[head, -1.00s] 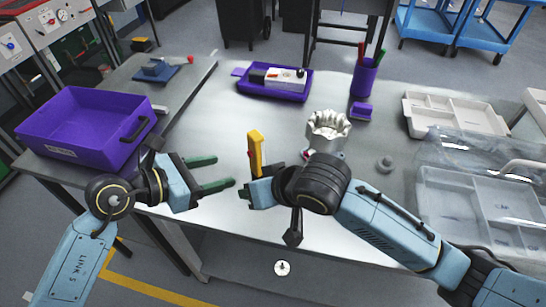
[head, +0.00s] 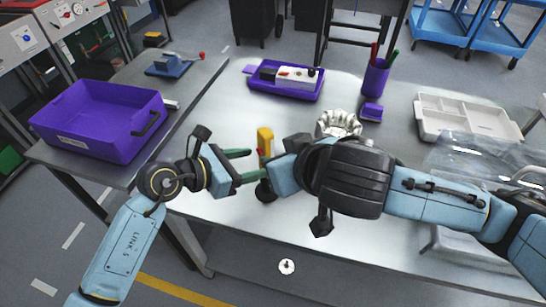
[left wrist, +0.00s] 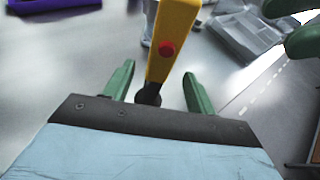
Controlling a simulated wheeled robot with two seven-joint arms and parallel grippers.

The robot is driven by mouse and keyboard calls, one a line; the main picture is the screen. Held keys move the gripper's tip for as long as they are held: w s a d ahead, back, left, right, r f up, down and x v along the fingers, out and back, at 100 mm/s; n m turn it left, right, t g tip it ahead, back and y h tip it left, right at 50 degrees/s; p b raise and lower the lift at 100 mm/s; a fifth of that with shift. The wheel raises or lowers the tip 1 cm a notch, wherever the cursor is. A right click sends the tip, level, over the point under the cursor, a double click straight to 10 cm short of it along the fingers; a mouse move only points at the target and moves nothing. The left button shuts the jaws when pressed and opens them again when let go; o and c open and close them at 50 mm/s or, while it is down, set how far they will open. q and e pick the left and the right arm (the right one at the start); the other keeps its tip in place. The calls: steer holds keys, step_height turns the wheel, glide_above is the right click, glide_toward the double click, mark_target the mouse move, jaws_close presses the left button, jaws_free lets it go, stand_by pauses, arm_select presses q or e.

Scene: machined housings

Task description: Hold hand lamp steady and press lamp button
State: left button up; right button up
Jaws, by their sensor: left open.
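The yellow hand lamp (head: 265,141) stands upright on the metal table. Its red button (left wrist: 167,49) faces my left wrist camera. My left gripper (head: 244,164) is open. In the left wrist view the lamp (left wrist: 173,28) shows ahead of and between its two green fingers (left wrist: 158,85), with space on both sides. My right gripper is close by, at the near right side of the lamp; its fingers are hidden in the head view. Green finger parts at the upper right of the left wrist view (left wrist: 303,28) appear to be its own, cut by the frame edge.
A silver scalloped housing (head: 338,123) stands behind my right arm. A purple tray (head: 285,90) with a device and a purple pen cup (head: 376,77) are at the back. A white divided tray (head: 470,113) is right. A purple bin (head: 95,120) sits on the left table.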

arm_select(q)
steer(key=x, duration=0.7)
steer(key=shift+c, duration=0.5)
steer(key=c, duration=0.9)
steer(key=shift+c, duration=0.9)
arm_select(e)
steer(key=shift+c, duration=0.6)
jaws_close()
stand_by(1.1)
